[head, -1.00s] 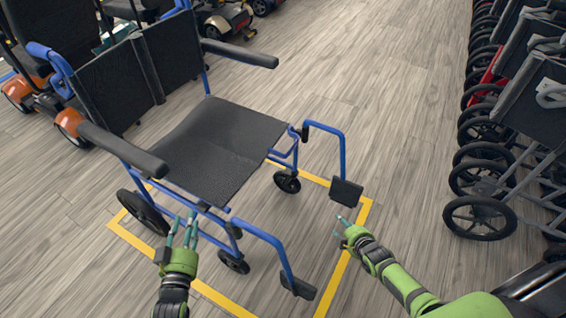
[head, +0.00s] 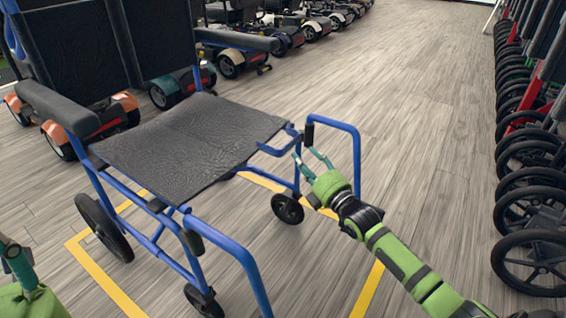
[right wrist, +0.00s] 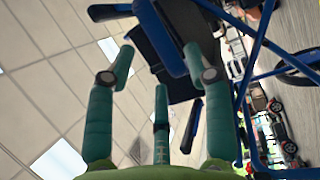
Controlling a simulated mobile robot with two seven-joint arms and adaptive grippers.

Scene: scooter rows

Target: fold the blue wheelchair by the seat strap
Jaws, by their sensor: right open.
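The blue wheelchair (head: 225,252) stands unfolded, its black seat (head: 190,140) spread flat. I cannot make out a separate seat strap. My right gripper (head: 312,156) is open, in front of the seat's far front corner, close to the blue front tube in the picture. I cannot tell if it touches. In the right wrist view its teal fingers (right wrist: 158,68) are spread with nothing between them, and blue tubes and dark parts of the chair show beyond. My left gripper (head: 14,262) is partly cut off at the lower left edge. Its fingertips are unclear.
Yellow floor tape (head: 105,280) runs around the chair. Mobility scooters (head: 228,60) stand in a row behind it. Folded wheelchairs (head: 535,190) line the right side. The wooden floor (head: 420,120) between the rows is clear.

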